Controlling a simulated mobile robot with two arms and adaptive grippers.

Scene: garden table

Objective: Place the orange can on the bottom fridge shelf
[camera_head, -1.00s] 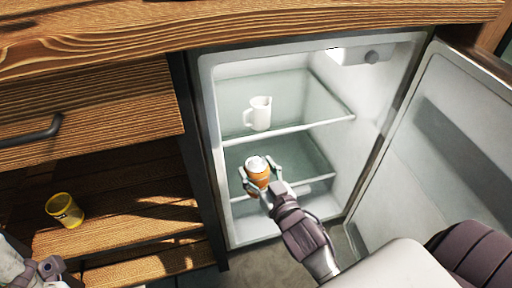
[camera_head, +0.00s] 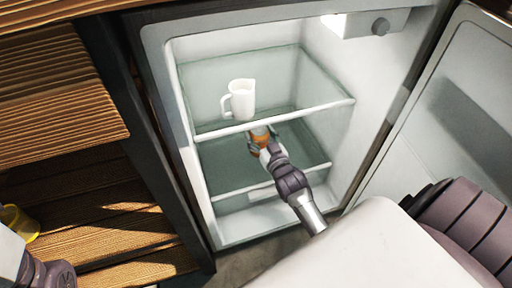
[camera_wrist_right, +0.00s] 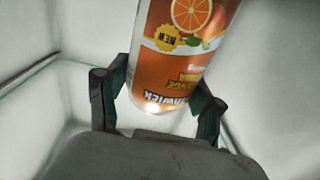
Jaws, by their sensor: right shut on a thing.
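The orange can (camera_head: 259,141) is inside the open fridge, between the upper glass shelf (camera_head: 318,108) and the lower glass shelf (camera_head: 290,178). My right gripper (camera_head: 262,148) is shut on it; its two fingers are on either side of the can in the right wrist view, where the can (camera_wrist_right: 182,62) shows an orange slice and printed label. I cannot tell whether the can touches the lower shelf. The upper shelf's front edge partly hides the can's top in the head view.
A white jug (camera_head: 242,100) stands on the upper shelf. The fridge door (camera_head: 440,130) is open at the right. A yellow cup (camera_head: 20,224) stands on the wooden shelf (camera_head: 130,232) at left. The lower shelf has free room around the can.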

